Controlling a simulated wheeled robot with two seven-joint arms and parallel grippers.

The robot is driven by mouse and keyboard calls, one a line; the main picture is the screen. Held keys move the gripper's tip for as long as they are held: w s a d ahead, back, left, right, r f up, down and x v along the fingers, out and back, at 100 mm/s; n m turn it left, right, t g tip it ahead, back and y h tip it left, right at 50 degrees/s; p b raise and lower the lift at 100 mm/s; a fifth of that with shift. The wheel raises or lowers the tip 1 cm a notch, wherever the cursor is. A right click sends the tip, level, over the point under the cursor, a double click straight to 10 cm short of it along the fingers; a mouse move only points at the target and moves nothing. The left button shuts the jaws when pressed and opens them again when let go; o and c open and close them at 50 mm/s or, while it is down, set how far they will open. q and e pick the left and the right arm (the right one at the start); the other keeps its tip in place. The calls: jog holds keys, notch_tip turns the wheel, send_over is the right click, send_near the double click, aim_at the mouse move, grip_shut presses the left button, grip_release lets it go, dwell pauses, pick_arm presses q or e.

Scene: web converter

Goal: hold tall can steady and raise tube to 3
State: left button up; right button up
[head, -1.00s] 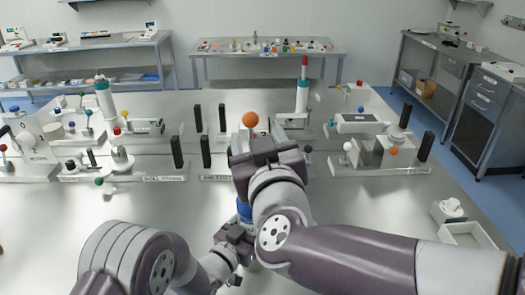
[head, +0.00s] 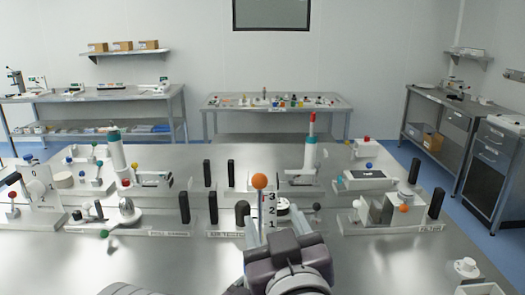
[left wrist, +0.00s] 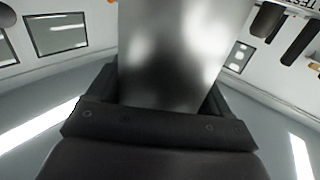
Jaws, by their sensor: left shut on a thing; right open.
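An orange ball (head: 259,181) tops a slim upright piece. A white scale strip (head: 268,208) with dark numerals, 3 uppermost, stands just beside and below it.
Several small instruments stand behind, including a white tube with a red tip (head: 310,150) and a teal-banded tube (head: 116,150). Black upright blocks (head: 185,207) flank the middle. The table's front left (head: 60,265) is clear.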

pick_arm(q)
jog(key=o, duration=1.4)
jog(key=shift+r, duration=0.1)
jog(key=v, duration=1.2)
